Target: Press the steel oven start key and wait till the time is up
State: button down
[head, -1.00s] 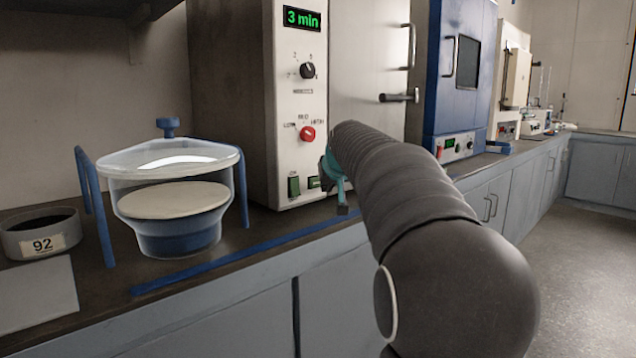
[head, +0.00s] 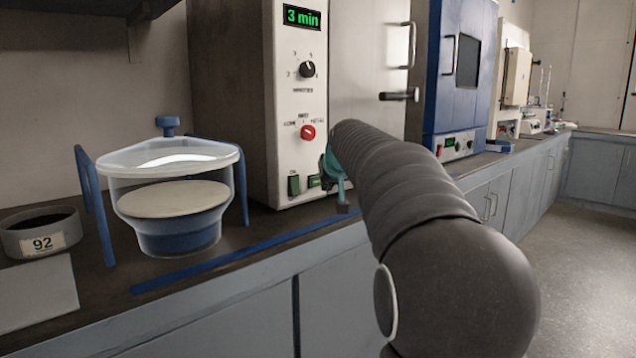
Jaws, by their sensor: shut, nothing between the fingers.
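The steel oven (head: 367,65) stands on the bench with its door shut. Its pale control panel has a display (head: 302,17) reading "3 min" in green. Below are a black knob (head: 307,69), a red knob (head: 308,132) and two green keys at the bottom, the left key (head: 294,185) and the right key (head: 314,181). My gripper (head: 330,171) is at the lower right of the panel, close to the right key. My arm hides most of the gripper and its fingertips. Whether it touches the key I cannot tell.
A clear lidded vessel (head: 125,195) with a pale disc inside stands left of the oven between blue posts. A grey ring marked 92 (head: 20,243) sits at the far left. A blue oven (head: 470,100) stands to the right. The floor at right is clear.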

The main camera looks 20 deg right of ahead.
jog(key=shift+w, duration=0.1)
jog(key=shift+w+a+p, duration=0.1)
jog(key=shift+w+p, duration=0.2)
jog(key=shift+w+a+p, duration=0.15)
jog(key=shift+w+p, duration=0.15)
jog(key=shift+w, duration=0.15)
dwell(1.0)
dwell(0.3)
jog(key=shift+s+d+b, duration=0.25)
jog(key=shift+s+b, duration=0.25)
jog(key=shift+s, duration=0.35)
jog(key=shift+s+d+b, duration=0.3)
jog(key=shift+s+b, duration=0.15)
jog(key=shift+s, duration=0.35)
jog(key=shift+s+d+b, duration=0.3)
jog(key=shift+s+b, duration=0.1)
jog(key=shift+s, duration=0.4)
jog(key=shift+s+d+b, duration=0.3)
jog(key=shift+s+b, duration=0.15)
jog(key=shift+s, duration=0.35)
